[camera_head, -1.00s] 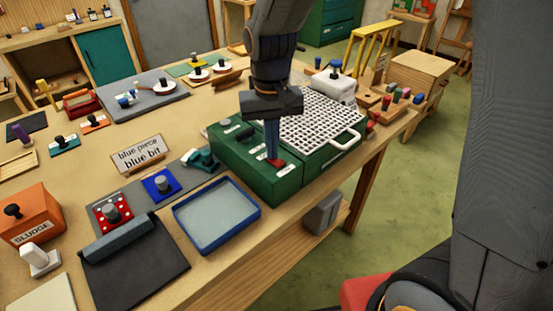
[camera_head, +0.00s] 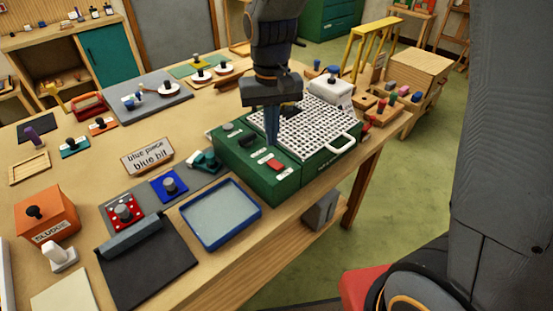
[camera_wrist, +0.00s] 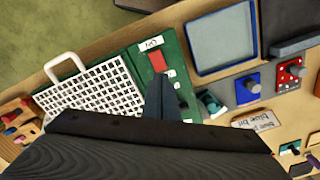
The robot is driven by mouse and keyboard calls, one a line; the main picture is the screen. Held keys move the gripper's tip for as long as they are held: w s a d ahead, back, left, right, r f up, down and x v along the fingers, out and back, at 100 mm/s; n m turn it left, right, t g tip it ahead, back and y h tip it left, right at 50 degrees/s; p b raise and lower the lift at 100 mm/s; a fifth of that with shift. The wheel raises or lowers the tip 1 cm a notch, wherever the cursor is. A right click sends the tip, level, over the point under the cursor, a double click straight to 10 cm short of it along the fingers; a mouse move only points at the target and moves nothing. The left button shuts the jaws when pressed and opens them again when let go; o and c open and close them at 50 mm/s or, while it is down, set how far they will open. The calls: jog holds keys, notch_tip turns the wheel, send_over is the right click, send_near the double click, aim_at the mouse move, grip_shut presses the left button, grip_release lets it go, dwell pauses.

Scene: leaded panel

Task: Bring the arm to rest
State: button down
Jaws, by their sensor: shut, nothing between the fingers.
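My gripper (camera_head: 272,130) is shut and empty. It points down over the green box (camera_head: 232,150), just behind the red switch (camera_head: 274,165) on the box's top. The fingertips look a little above the box, apart from the switch. In the wrist view the closed fingers (camera_wrist: 161,92) hang over the green box, with the red switch (camera_wrist: 157,62) beyond their tips. A white grid tray (camera_head: 310,125) with a handle covers the right part of the green box. My arm rises from the gripper out of the top of the view.
A blue-rimmed tray (camera_head: 220,214), a dark mat (camera_head: 150,270), a blue block with a grey knob (camera_head: 169,184) and an orange sludge box (camera_head: 46,214) lie to the left. A sign (camera_head: 148,157) stands behind them. Green floor (camera_head: 420,180) lies open right of the bench.

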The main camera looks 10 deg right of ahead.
jog(key=shift+r, duration=0.45)
jog(key=s+d+t, duration=0.2)
jog(key=s+d, duration=0.5)
jog(key=d, duration=0.5)
notch_tip(320, 180, down, 12)
jog(key=b, duration=0.9)
jog(key=shift+s+d+m+g+b, duration=0.25)
jog(key=shift+d+m+g+b, duration=0.1)
jog(key=shift+d+m, duration=0.1)
jog(key=shift+r, duration=0.1)
